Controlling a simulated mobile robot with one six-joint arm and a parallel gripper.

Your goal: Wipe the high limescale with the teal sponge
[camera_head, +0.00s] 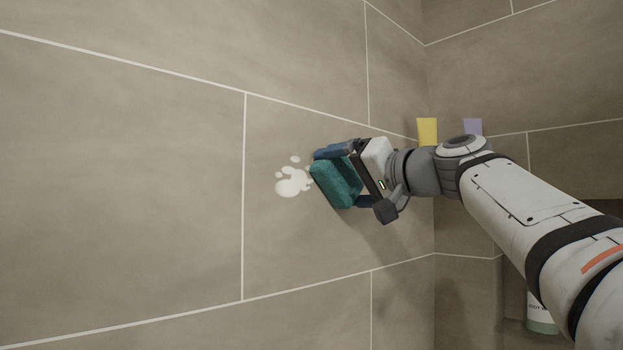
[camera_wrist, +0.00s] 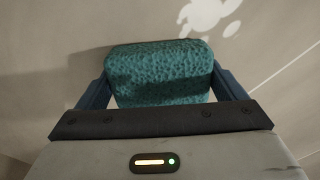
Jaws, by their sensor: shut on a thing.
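The limescale (camera_head: 291,181) is a white patch with several blobs on the brown tiled wall, left of my gripper in the head view. It also shows at the top right of the wrist view (camera_wrist: 205,14). The teal sponge (camera_head: 334,184) is held between the fingers of my gripper (camera_head: 337,176), which is shut on it. The sponge also fills the middle of the wrist view (camera_wrist: 160,75). Its left edge is right beside the patch in the head view and may cover part of it. I cannot tell whether the sponge touches the wall.
A white bottle with a green base (camera_head: 541,318) stands low at the right, partly hidden by my arm. The wall to the left is bare.

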